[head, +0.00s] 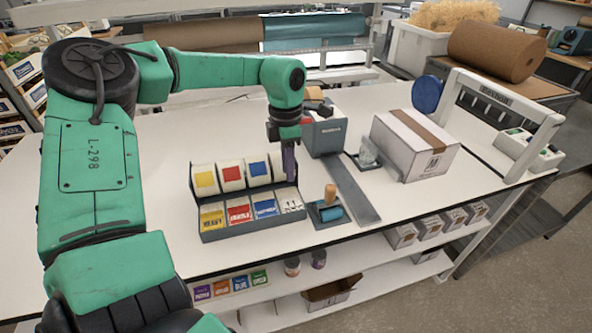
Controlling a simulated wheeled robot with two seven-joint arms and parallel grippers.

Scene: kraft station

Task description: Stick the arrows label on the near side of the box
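A pale box (408,150) with a brown tape strip across its top stands right of centre on the table. Its near right face carries a small dark printed mark. A grey label rack (252,229) holds label rolls at the back and a front row of yellow, red, blue and white labels. The white label (291,205) at the right end has small dark marks, probably arrows. My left gripper (289,176) points down just above and behind that white label, by the right end of the rolls. Its fingers are seen edge-on, so its opening is unclear. My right gripper is out of view.
A grey dispenser (324,132) stands behind the rack, with a long grey strip (350,188) running forward. A small stand (328,212) with a wooden-handled roller is right of the rack. A white frame (500,100) stands beyond the box. The table is clear at left.

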